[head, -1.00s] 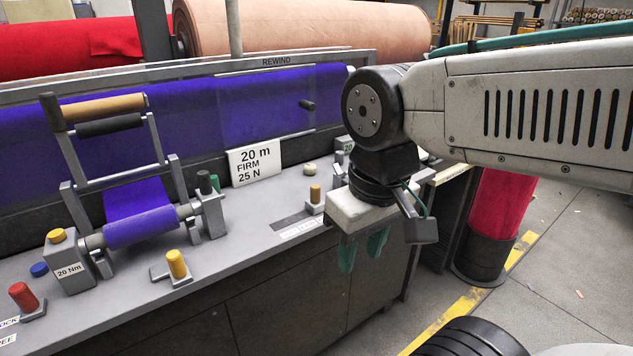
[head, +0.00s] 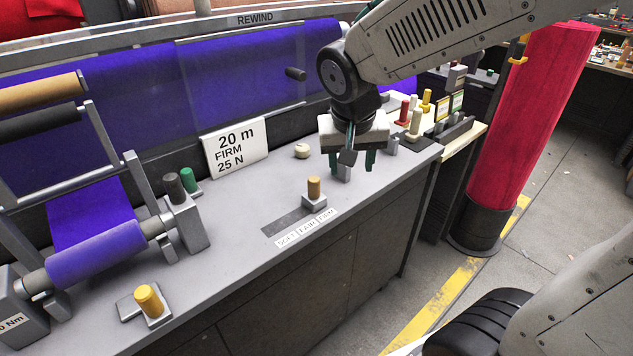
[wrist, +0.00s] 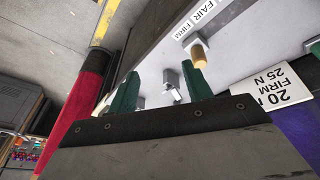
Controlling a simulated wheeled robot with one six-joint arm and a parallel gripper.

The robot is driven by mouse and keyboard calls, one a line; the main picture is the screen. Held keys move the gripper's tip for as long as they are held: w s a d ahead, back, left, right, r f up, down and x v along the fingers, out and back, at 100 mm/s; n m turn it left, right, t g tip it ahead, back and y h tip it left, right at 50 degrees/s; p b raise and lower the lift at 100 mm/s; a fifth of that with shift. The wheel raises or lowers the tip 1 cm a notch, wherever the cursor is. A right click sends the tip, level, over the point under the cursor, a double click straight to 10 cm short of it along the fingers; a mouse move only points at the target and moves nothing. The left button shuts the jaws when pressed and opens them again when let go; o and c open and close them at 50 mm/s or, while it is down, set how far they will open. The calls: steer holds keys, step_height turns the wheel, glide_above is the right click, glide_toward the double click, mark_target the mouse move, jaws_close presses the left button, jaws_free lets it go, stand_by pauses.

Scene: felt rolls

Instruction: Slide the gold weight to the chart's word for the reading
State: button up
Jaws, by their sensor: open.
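The gold weight (head: 314,187) is an upright gold peg on a small grey block, at the right end of a dark slot (head: 284,221) in the bench top. White labels reading SOFT, FAIR and FIRM (head: 306,229) run along the slot's front; the block is nearest FIRM. In the wrist view the gold peg (wrist: 199,55) shows beside one finger. My gripper (head: 351,162) is open, pointing down behind and right of the weight, apart from it. A white sign (head: 235,147) reads 20 m, FIRM, 25 N. Small framed cards (head: 442,107) at the right are too small to read.
A cream round knob (head: 302,151) stands behind the weight. A yellow peg (head: 150,300) on a grey base is at the front left. Red, cream and yellow pegs (head: 415,122) stand at the right end.

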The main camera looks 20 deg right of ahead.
steer(key=m+t, duration=0.1)
steer(key=m, duration=0.1)
glide_above(314, 179)
steer(key=s+a, duration=0.1)
steer(key=s, duration=0.1)
step_height(314, 179, down, 6)
steer(key=shift+w+f, duration=0.1)
steer(key=shift+f, duration=0.15)
steer(key=x, duration=0.7)
steer(key=shift+w+d+f, duration=0.1)
steer(key=shift+f, duration=0.15)
